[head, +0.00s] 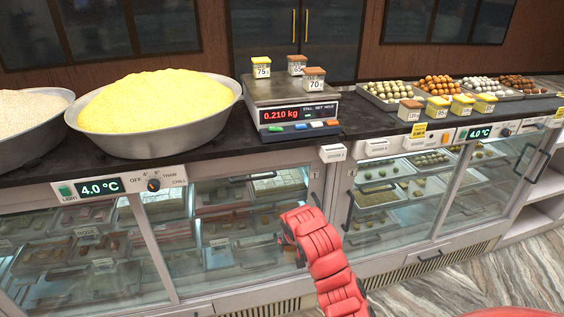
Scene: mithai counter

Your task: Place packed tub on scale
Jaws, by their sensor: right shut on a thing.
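The scale (291,91) stands on the dark counter and its display reads 0.210 kg. Three small labelled tubs stand upright on its platform: one marked 75 (261,68), one marked 65 (297,66) and one marked 70 (313,80). Several similar tubs stand on the counter to the right, among them one marked 120 (410,111) and one marked 95 (437,108). My right gripper (294,249) is low in front of the glass cabinet, below the counter edge, largely hidden by its own red arm. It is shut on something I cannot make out. My left gripper is out of view.
A big bowl of yellow grains (130,140) fills the counter left of the scale, with a bowl of pale grains (30,125) beyond it. Trays of round sweets (385,107) line the right rear. The glass-fronted cabinet (235,290) has protruding door handles (348,211).

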